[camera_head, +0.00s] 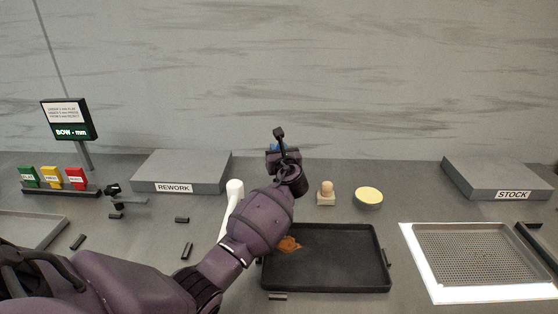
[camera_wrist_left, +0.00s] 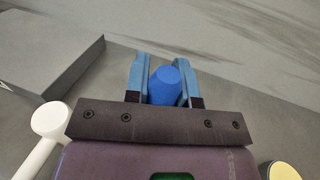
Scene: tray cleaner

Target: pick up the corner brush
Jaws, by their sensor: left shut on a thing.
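My left gripper (camera_wrist_left: 163,82) is shut on a blue rounded handle (camera_wrist_left: 166,86), which I take to be the corner brush. It sits between the two blue fingers in the left wrist view, and its lower part is hidden by the gripper body. In the head view my left gripper (camera_head: 283,150) is above the counter behind the black tray, with only a little blue showing. The brush's bristles cannot be made out. My right gripper is not in view.
The black tray (camera_head: 340,285) with an orange-brown smear (camera_head: 289,244) lies under my left arm. A white-handled tool (camera_head: 234,188), a wooden stamp-like piece (camera_head: 326,192) and a round cream-topped pot (camera_head: 368,196) stand close by. The REWORK block (camera_head: 185,165) is behind left; the STOCK block (camera_head: 495,175) is right.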

